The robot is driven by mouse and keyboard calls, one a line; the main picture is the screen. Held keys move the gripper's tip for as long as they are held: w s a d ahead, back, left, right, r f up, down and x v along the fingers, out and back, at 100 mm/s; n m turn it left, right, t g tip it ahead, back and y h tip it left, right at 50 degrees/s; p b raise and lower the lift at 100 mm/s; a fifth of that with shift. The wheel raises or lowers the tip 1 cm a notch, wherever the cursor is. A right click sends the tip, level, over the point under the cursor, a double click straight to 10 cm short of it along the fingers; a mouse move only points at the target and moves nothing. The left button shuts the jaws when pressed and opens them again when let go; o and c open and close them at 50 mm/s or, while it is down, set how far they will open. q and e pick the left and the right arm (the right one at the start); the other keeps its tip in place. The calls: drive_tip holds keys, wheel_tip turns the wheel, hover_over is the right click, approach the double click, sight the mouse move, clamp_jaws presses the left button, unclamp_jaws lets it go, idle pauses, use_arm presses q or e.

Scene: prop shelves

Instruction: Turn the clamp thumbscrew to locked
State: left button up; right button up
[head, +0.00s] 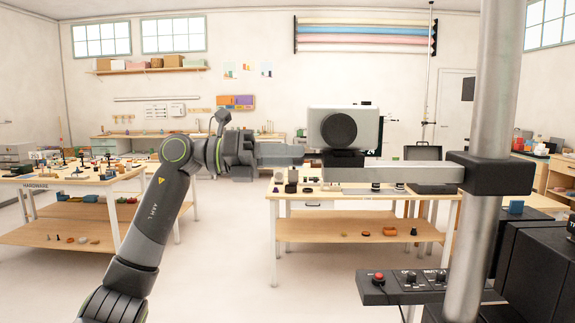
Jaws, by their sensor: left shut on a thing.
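My left gripper (300,154) comes in from the left, with its pale grey fingers pointing right. It is shut at the left side of a black clamp block (345,159). The thumbscrew is too small and too covered by the fingers to show its shape or its turn. The clamp block sits on the left end of a pale horizontal bar (400,175). Above the block is a light grey box (368,116) with a large black round front (338,131). My right gripper is not in view.
A black collar (490,174) joins the bar to a thick metal pole (494,80). A black control box with a red button (378,278) stands low at right. A wooden worktable (290,203) with small items is behind; another table (75,236) stands left.

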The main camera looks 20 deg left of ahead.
use_arm(q)
drive_tip(key=shift+f+m+b, duration=0.15)
drive_tip(key=shift+m+b, duration=0.3)
drive_tip(key=shift+m, duration=0.75)
drive_tip(key=o, duration=1)
drive_tip(key=shift+a, duration=0.1)
drive_tip(key=b+v, duration=0.4)
drive_tip(key=v, duration=1.3)
drive_tip(key=shift+a, duration=0.15)
